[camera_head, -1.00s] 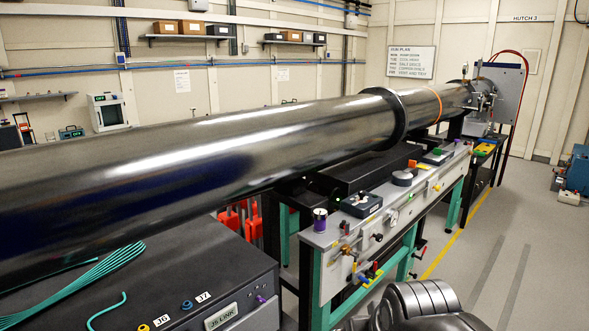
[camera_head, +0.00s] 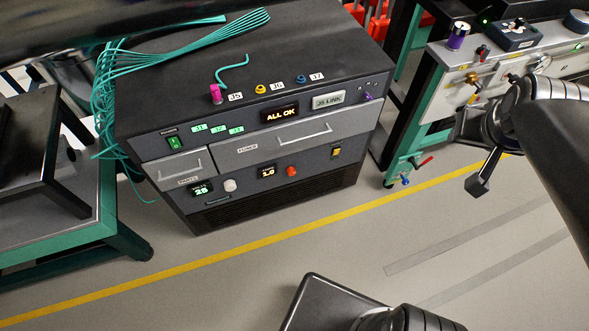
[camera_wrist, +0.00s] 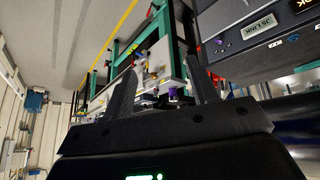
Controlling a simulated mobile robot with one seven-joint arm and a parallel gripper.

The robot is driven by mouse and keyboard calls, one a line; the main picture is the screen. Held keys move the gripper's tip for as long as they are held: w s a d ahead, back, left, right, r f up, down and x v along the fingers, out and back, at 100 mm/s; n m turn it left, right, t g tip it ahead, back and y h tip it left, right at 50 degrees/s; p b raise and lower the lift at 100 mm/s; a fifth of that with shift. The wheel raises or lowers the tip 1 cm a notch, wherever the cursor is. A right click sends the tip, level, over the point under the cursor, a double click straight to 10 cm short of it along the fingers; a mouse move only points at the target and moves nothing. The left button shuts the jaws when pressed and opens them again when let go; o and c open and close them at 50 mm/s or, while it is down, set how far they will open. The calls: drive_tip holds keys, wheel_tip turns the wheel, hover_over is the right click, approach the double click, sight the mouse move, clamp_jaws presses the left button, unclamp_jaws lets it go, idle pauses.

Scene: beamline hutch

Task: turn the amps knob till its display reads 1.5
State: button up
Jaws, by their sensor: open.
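A black cabinet (camera_head: 240,60) stands in the middle of the head view. Its lower front has a small lit display (camera_head: 267,172) that seems to read 1.0, with a red knob (camera_head: 291,171) just right of it. Another display (camera_head: 201,188) reads 25, with a white knob (camera_head: 230,185) beside it. The small labels are too blurred to tell which is amps. My gripper (camera_wrist: 163,92) is open and empty in the wrist view, its two dark fingers apart. The cabinet's upper front (camera_wrist: 240,40) shows there at upper right, away from the fingers. The lower knobs are out of that view.
Two drawers with bar handles, labelled PARTS (camera_head: 188,170) and FUSES (camera_head: 290,139), sit above the knobs. A green-legged bench (camera_head: 60,230) stands left, and a grey-fronted bench (camera_head: 455,85) right. The floor before the cabinet is mostly open, crossed by a yellow line (camera_head: 300,230).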

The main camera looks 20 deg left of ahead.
drive_tip(key=w+a+f+n+t+y, duration=0.1)
drive_tip(key=w+a+f+n+y, duration=0.15)
drive_tip(key=w+a+f, duration=0.6)
drive_tip(key=w+a+f+n+y, duration=0.1)
drive_tip(key=w+a+f+n, duration=0.2)
drive_tip(key=w+a+f, duration=0.55)
drive_tip(key=w+a+f+n+y, duration=0.1)
drive_tip(key=w+a+f, duration=0.3)
drive_tip(key=f, duration=0.6)
drive_tip(key=w+a+f+n+y, duration=0.15)
drive_tip(key=a+f, duration=0.35)
drive_tip(key=f, duration=0.5)
drive_tip(key=m+t+y, duration=0.1)
drive_tip(key=t+y, duration=0.1)
drive_tip(key=y, duration=0.2)
approach(292, 174)
drive_tip(key=x, duration=0.9)
drive_tip(key=shift+w+a+f, duration=0.1)
drive_tip(key=shift+w+a, duration=0.1)
drive_tip(key=shift+w, duration=0.05)
drive_tip(key=shift+c, duration=0.4)
